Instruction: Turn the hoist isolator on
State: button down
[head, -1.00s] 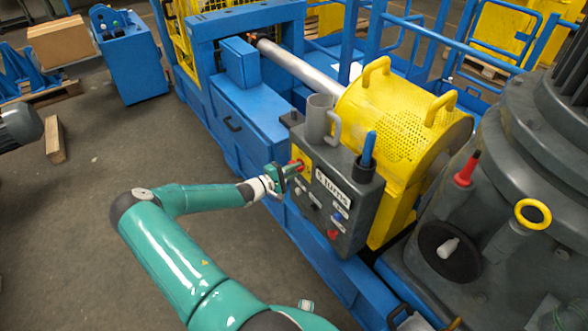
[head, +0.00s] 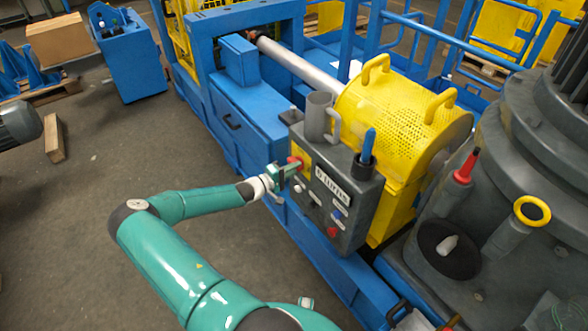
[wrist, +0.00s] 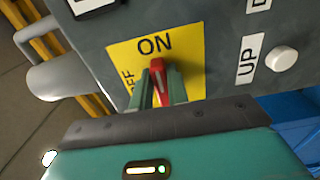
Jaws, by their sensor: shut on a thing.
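The hoist isolator is a red handle (wrist: 158,82) on a yellow plate (wrist: 190,55) marked ON and OFF. It sits at the upper left of the grey control box (head: 350,215) in the head view. In the wrist view the red tip points up toward the word ON, and OFF lies to its left, partly covered by a finger. My gripper (wrist: 161,90) is shut on the handle, one finger on each side. In the head view my gripper (head: 289,171) reaches the box from the left and hides part of the handle.
A white UP button (wrist: 281,59) stands right of the plate. Other buttons, one of them red (head: 332,232), are lower on the box. A grey cup (head: 318,115) and a blue-handled tool (head: 368,147) are at its top.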

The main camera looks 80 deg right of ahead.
jog(key=c, duration=1.4)
grip_release()
jog(key=shift+o, duration=0.2)
jog(key=shift+w+a, duration=0.1)
jog(key=shift+w, duration=0.05)
jog(key=v, duration=1.3)
jog(key=shift+w+a, duration=0.2)
